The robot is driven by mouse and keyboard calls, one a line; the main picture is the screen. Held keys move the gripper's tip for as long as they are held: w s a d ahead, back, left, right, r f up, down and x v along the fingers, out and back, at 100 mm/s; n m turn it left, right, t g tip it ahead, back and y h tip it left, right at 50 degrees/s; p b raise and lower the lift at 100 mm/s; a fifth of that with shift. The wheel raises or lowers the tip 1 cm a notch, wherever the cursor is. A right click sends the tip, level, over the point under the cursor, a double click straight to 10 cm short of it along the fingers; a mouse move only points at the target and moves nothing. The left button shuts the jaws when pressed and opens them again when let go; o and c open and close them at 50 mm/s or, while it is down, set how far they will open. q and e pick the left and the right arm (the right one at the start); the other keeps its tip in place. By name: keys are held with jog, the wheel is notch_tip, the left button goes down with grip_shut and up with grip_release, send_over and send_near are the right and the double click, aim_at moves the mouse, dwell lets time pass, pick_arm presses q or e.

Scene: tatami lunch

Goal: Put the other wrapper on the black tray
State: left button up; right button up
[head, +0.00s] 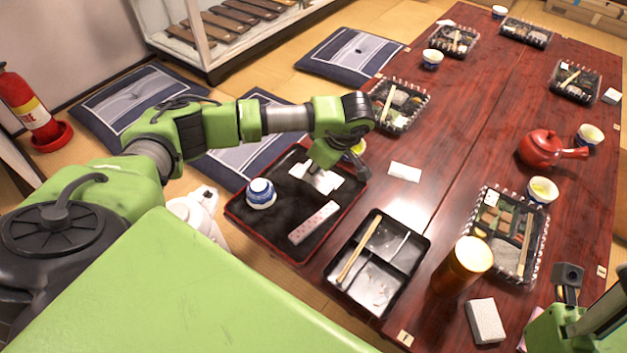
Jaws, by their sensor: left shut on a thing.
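The black tray (273,237) with a red rim lies at the near left end of the dark red table. My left gripper (314,170) is over the tray's far right part, shut on a crumpled white wrapper (324,183). I cannot tell whether this wrapper touches the tray. A long pale wrapper with pinkish marks (313,222) lies flat on the tray. A blue and white cup (261,193) stands upside down at the tray's left side. My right gripper (568,285) shows only partly at the lower right edge, and its fingers are unclear.
An empty-looking divided lunch box (385,283) with chopsticks is right of the tray. A white paper (404,172) lies on the bare table. A gold-brown canister (461,266), a red teapot (546,148) and filled lunch boxes (507,227) stand farther right. A yellow-green cup is partly hidden behind my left gripper.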

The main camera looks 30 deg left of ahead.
pick_arm(q)
jog(key=shift+w+a+f, duration=0.1)
jog(key=shift+w+f, duration=0.05)
jog(key=shift+f, duration=0.1)
jog(key=f+b, duration=0.2)
jog(key=f, duration=0.1)
jog(key=shift+w+a+f, duration=0.1)
jog(key=shift+w+f, duration=0.1)
jog(key=shift+f, duration=0.1)
jog(key=o, duration=0.7)
jog(key=shift+f, duration=0.1)
jog(key=shift+c, duration=0.2)
